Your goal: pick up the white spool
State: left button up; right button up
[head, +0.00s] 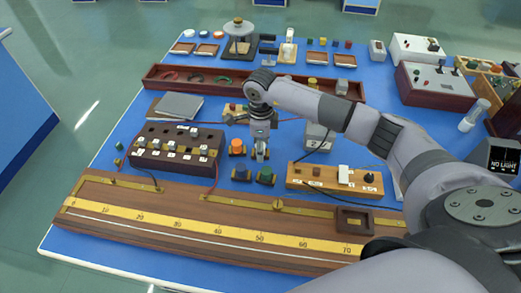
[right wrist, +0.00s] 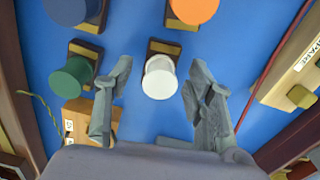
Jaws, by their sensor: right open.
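The white spool (right wrist: 159,82) stands on a small dark base with a brass-coloured strip in the right wrist view. My right gripper (right wrist: 158,76) is open, with one finger on each side of the spool and visible gaps to it. In the head view my right gripper (head: 261,154) points down over the blue bench and hides most or all of the white spool. My left gripper is not in view.
An orange spool (head: 237,147), a blue spool (head: 241,173) and a green spool (head: 265,174) stand close around the gripper. A dark socket box (head: 212,152) is at left, a wooden terminal block (head: 325,180) at right. A long scale rail (head: 180,222) runs in front.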

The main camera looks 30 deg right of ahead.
jog(key=shift+c, duration=0.5)
grip_shut()
jog(key=shift+r, duration=0.1)
